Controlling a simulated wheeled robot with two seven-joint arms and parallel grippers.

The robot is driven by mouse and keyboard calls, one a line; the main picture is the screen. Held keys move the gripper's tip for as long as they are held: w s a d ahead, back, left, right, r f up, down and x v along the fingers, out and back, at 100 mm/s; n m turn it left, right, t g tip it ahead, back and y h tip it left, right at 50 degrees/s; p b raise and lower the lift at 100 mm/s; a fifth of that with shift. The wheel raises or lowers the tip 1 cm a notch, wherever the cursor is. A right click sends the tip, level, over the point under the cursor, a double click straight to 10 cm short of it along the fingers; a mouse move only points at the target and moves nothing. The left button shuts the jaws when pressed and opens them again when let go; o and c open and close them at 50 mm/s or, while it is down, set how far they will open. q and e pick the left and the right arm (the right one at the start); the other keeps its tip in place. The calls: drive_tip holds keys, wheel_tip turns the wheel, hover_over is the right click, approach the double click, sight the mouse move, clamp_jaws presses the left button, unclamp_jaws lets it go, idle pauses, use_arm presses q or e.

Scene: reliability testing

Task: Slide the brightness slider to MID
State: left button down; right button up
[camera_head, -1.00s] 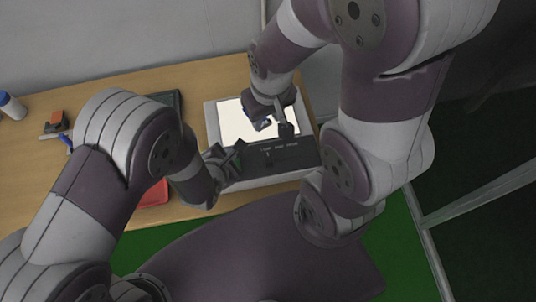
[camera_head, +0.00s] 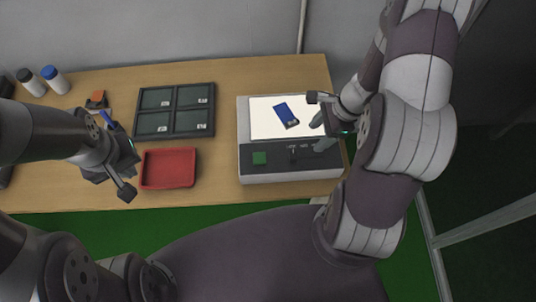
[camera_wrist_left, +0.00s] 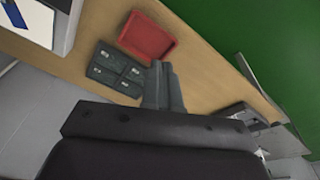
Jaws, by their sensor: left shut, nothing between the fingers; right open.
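The light box (camera_head: 243,130) stands on the right of the table in the head view, with a lit white panel and a dark front strip. The brightness slider (camera_head: 294,156) is a small dark knob on that strip, seemingly below the leftmost of the small labels (camera_head: 304,146); their text is hard to read. My right gripper (camera_head: 319,120) is open and empty at the box's right side, its lower finger over the strip's right part. My left gripper (camera_head: 126,188) is shut and empty, left of the red tray; its closed fingers show in the left wrist view (camera_wrist_left: 163,72).
A blue object (camera_head: 285,113) lies on the lit panel. A green button (camera_head: 259,158) is on the strip's left. The red tray (camera_head: 168,183) and a dark four-compartment tray (camera_head: 174,111) stand left of the box. Two bottles (camera_head: 54,79) stand at the back left.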

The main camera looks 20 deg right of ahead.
sight(295, 154)
drive_tip(key=shift+m, duration=0.3)
drive_tip(key=b+x, duration=0.1)
drive_tip(key=x, duration=0.7)
drive_tip(key=b+x, duration=0.1)
drive_tip(key=x, duration=0.3)
drive_tip(key=shift+w+a+b, duration=0.25)
drive_tip(key=shift+w+b, duration=0.1)
drive_tip(key=shift+w, duration=0.1)
drive_tip(key=shift+a+f, duration=0.1)
drive_tip(key=shift+f, duration=0.15)
use_arm(q)
drive_tip(key=f+m, duration=0.2)
drive_tip(key=f, duration=0.1)
drive_tip(key=shift+s+m+g, duration=0.3)
drive_tip(key=shift+m, duration=0.1)
